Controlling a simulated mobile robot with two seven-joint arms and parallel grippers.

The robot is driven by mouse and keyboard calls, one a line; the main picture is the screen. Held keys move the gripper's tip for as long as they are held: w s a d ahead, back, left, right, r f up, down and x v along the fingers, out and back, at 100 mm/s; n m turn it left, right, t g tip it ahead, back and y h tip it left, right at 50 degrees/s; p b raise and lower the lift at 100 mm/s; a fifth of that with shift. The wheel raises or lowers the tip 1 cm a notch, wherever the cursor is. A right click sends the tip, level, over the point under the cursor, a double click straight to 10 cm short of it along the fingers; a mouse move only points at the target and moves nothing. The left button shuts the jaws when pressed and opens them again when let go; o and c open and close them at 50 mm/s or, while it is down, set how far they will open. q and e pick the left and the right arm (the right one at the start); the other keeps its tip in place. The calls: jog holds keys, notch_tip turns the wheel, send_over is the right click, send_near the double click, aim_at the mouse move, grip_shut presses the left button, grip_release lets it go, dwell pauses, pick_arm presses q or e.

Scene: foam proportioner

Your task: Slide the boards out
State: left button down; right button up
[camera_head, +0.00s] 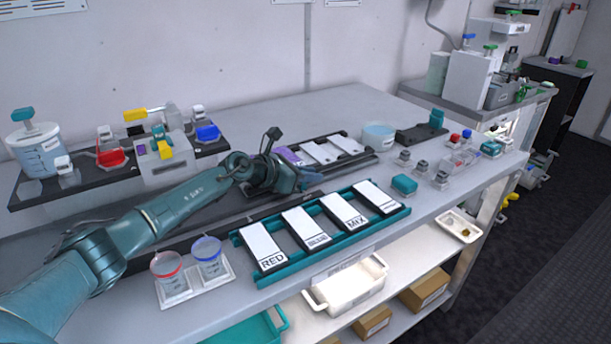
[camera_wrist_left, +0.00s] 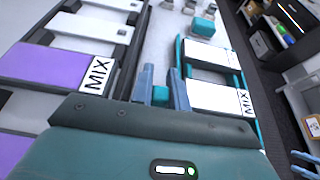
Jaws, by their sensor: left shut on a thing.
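A teal rack (camera_head: 332,231) holds several white boards side by side, among them the RED board (camera_head: 262,245) and the MIX board (camera_head: 343,210); its MIX label also shows in the left wrist view (camera_wrist_left: 244,102). Behind it, a dark rack (camera_head: 372,160) holds a purple board (camera_head: 288,156) and white boards (camera_head: 320,152). In the left wrist view a purple board (camera_wrist_left: 45,67) carries a MIX label. My left gripper (camera_head: 310,181) is between the two racks. Its fingers are shut on a small teal piece (camera_wrist_left: 160,96), and my arm hides part of the dark rack.
Two cups (camera_head: 208,256) stand on a white tray at the front left. A teal block (camera_head: 404,185) and small jars (camera_head: 441,180) are right of the teal rack.

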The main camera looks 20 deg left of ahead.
pick_arm(q)
jog(key=shift+w+d+r, duration=0.1)
jog(key=shift+r, duration=0.1)
jog(key=c, duration=1.8)
grip_release()
jog(key=o, duration=0.3)
jog(key=shift+w+d+f, duration=0.15)
jog(key=shift+o, duration=0.7)
pick_arm(e)
jog(key=shift+w, duration=0.1)
pick_arm(q)
jog(key=shift+s+a, duration=0.25)
jog(key=shift+a, duration=0.1)
jog(key=b+v, duration=0.1)
jog(key=v, duration=1.1)
jog(key=shift+s, duration=0.3)
pick_arm(e)
jog(key=shift+w+a, duration=0.15)
